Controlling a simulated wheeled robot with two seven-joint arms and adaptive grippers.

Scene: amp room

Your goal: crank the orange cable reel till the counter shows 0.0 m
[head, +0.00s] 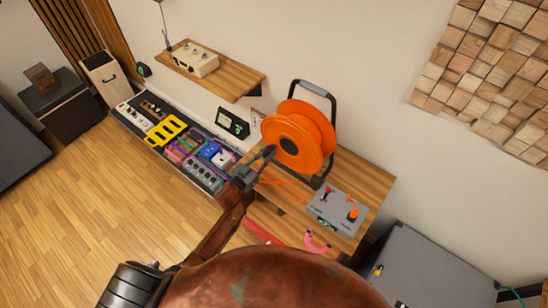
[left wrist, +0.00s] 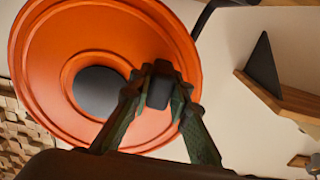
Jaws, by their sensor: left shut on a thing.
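The orange cable reel (head: 297,128) stands in a dark frame on a wooden bench (head: 368,183). In the left wrist view the reel (left wrist: 50,55) fills the left and middle, with a dark hub (left wrist: 98,92). My left gripper (head: 266,155) is at the reel's lower left side. In the left wrist view its fingers (left wrist: 160,95) are shut on the dark crank handle (left wrist: 159,90), right of the hub. A small dark display (head: 233,123) is on the wall left of the reel; its figures are too small to read. My right gripper is not in view.
A grey box with a red switch and an orange plug (head: 336,210) sits on the bench right of the reel. A pedalboard (head: 180,143) lies to the left. A wall shelf (head: 230,78) hangs above it. A grey case (head: 420,268) stands lower right. Open floor is at left.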

